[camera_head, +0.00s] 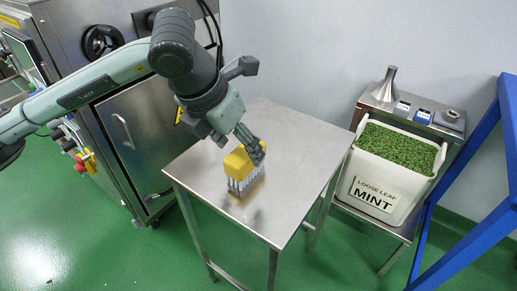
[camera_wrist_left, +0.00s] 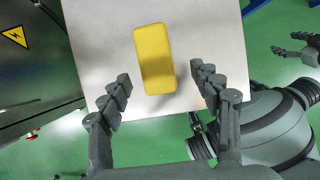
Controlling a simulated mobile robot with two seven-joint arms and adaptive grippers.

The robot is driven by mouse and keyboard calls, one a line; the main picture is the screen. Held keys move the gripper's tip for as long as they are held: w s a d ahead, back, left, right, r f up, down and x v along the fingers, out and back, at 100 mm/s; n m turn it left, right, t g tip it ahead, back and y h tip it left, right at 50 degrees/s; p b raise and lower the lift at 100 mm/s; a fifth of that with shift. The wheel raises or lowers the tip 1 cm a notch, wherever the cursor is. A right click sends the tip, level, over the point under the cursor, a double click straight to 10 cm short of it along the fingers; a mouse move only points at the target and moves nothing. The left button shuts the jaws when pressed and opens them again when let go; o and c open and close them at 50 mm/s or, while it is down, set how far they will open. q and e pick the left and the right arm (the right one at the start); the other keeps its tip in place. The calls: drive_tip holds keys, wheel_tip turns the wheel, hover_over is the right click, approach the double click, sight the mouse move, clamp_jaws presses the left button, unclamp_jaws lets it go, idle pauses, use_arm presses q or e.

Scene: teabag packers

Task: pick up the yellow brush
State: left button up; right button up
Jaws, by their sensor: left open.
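The yellow brush (camera_head: 238,164) has a yellow block on top and pale bristles below. It stands bristles down on the steel table (camera_head: 300,130). In the left wrist view, the brush's yellow top (camera_wrist_left: 154,58) shows ahead of the fingers. My left gripper (camera_head: 256,152) is just above and beside the brush, its fingers partly overlapping it in the head view. In the left wrist view, the left gripper (camera_wrist_left: 163,88) is open and empty, with one finger on each side of the brush's near end. My right gripper (camera_wrist_left: 285,42) shows partly at the right edge of the wrist view.
A white tub of mint leaves (camera_head: 380,185) stands right of the table on a steel stand with a metal funnel (camera_head: 386,84). A steel machine (camera_head: 140,130) is at left, a blue frame (camera_head: 465,180) at right. The tabletop around the brush is clear.

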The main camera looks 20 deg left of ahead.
sight(241, 155)
use_arm(q)
drive_tip(key=shift+w+f, duration=0.15)
drive_tip(key=shift+f, duration=0.2)
drive_tip(key=x, duration=0.2)
drive_tip(key=shift+f, duration=0.35)
drive_tip(key=x, duration=0.3)
drive_tip(key=shift+w+a+f+p, duration=0.1)
drive_tip(key=shift+w+f+p, duration=0.15)
drive_tip(key=shift+p, duration=0.1)
drive_tip(key=shift+w+f, duration=0.1)
drive_tip(key=shift+f, duration=0.1)
drive_tip(key=shift+c, duration=0.3)
use_arm(e)
drive_tip(key=shift+s+a+f, duration=0.15)
drive_tip(key=shift+a+f, duration=0.05)
drive_tip(key=shift+f, duration=0.25)
drive_tip(key=shift+s+a+f, duration=0.15)
drive_tip(key=shift+a+f, duration=0.05)
drive_tip(key=shift+f, duration=0.25)
use_arm(q)
drive_tip(key=c, duration=1.4)
use_arm(e)
drive_tip(key=shift+s+d, duration=0.2)
use_arm(q)
drive_tip(key=shift+r, duration=0.1)
